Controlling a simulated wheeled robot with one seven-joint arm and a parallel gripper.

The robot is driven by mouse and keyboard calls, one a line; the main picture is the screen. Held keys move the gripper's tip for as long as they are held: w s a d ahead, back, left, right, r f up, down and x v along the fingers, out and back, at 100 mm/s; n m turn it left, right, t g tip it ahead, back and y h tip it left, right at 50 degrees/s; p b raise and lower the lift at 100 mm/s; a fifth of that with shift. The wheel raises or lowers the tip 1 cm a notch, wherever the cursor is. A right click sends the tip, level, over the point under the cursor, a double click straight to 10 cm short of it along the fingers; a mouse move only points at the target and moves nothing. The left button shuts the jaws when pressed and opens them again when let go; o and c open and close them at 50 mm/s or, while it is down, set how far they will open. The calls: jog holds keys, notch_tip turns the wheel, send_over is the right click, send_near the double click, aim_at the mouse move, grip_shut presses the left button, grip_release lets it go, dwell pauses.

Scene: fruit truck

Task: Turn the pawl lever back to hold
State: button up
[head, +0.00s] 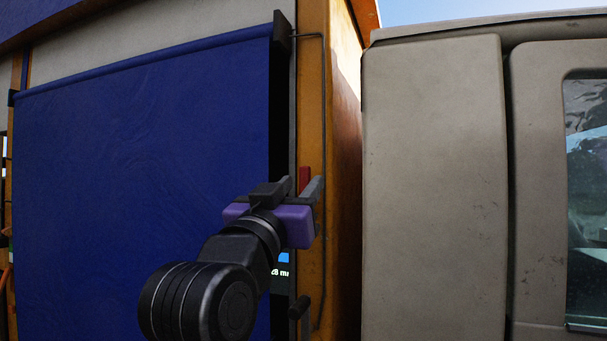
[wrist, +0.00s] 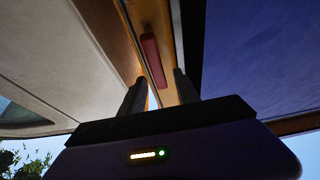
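The pawl lever is a short red bar (head: 304,180) on the orange post at the right edge of the blue cover. In the wrist view the red lever (wrist: 153,60) slants slightly, and its lower end shows between my two fingers. My gripper (head: 300,186) is raised in front of the post, its fingers to either side of the lever in the picture. In the wrist view my gripper (wrist: 160,90) is open, with a gap on both sides of the lever. I cannot tell how deep the lever sits between the fingers.
The blue cover (head: 140,180) hangs to the left. The orange post (head: 342,180) stands beside the beige truck cab (head: 432,180). A thin dark rod runs down the post, and a dark handle (head: 299,308) sticks out below my gripper.

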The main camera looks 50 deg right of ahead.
aim_at(304, 183)
jog(key=shift+p+x, duration=0.3)
jog(key=shift+x, duration=1.25)
jog(key=shift+c, duration=0.2)
grip_shut()
